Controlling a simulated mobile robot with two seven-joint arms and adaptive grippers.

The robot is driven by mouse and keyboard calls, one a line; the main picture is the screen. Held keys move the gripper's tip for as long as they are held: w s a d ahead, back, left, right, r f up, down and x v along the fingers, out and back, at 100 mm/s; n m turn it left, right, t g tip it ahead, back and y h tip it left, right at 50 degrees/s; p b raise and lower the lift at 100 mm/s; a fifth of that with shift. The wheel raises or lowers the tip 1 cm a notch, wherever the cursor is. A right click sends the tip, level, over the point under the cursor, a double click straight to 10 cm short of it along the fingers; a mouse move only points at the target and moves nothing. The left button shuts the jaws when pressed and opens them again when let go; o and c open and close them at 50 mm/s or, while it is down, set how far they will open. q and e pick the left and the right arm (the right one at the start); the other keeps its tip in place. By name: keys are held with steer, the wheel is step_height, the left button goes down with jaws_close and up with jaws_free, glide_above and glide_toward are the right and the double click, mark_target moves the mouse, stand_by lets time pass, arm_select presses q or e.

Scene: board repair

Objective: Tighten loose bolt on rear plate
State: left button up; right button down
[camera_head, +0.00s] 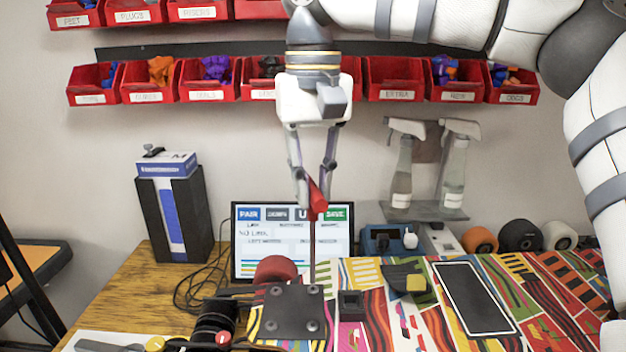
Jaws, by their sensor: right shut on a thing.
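My right gripper (313,198) hangs down from the top centre and is shut on the red handle of a screwdriver (318,200). The screwdriver is upright, and its thin dark shaft points down to the far right corner of a dark square plate (292,313). Its tip is at or just above the bolt (314,289) there; I cannot tell whether it touches. Other round bolt heads show at the plate's other corners. Which bolt is loose cannot be seen. My left gripper is not in view.
A screen (292,243) stands behind the plate. A black tablet (473,298) lies right on the patterned mat. A dark cylinder (215,318) lies left of the plate. Red bins (205,90) line the wall.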

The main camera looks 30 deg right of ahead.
stand_by(0.4)
steer(key=shift+f, duration=0.6)
stand_by(1.7)
steer(key=m, duration=0.4)
steer(key=shift+m, duration=0.4)
steer(key=m, duration=0.3)
